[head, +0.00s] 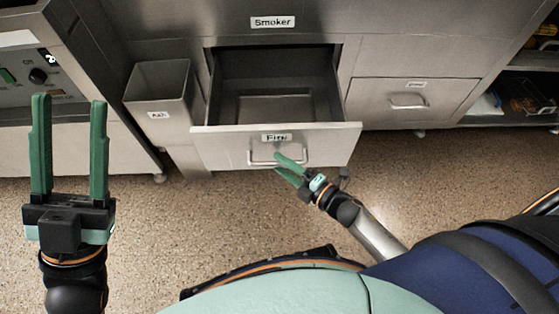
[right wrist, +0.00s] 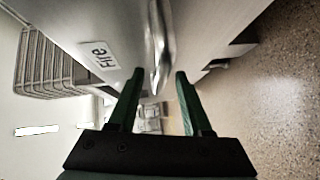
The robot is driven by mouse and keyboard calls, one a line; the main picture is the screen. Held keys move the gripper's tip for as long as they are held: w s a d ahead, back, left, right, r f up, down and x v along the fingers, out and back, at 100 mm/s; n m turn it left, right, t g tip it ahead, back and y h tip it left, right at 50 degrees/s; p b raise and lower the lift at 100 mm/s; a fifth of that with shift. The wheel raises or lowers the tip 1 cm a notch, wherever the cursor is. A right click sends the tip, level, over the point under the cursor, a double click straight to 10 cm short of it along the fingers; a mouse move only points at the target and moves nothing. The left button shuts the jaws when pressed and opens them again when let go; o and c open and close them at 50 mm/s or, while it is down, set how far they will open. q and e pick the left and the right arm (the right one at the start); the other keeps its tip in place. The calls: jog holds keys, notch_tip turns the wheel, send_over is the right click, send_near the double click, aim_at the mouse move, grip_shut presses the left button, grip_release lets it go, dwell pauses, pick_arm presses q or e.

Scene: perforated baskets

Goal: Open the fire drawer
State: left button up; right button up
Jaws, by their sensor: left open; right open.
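The fire drawer (head: 335,142) is a metal drawer labelled "Fire", pulled well out from under the "Smoker" panel, its inside bare. Its bar handle (head: 263,161) is on the front face. My right gripper (head: 284,166) is at the handle's right part, fingers apart. In the right wrist view the handle (right wrist: 158,45) stands between and beyond the open green fingers (right wrist: 158,85); I cannot tell whether a finger touches it. The "Fire" label (right wrist: 98,55) shows to the left there. My left gripper (head: 69,105) is open and empty, away at the left with fingers pointing up the picture.
A metal bin (head: 158,88) labelled "Ash" hangs left of the drawer. A control panel (head: 30,75) with a knob is at the far left. Another closed drawer (head: 375,95) is to the right, with open shelves (head: 515,95) beyond. The speckled floor (head: 200,225) in front is clear.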

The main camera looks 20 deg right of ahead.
jog(key=p+v, duration=0.2)
jog(key=v, duration=0.9)
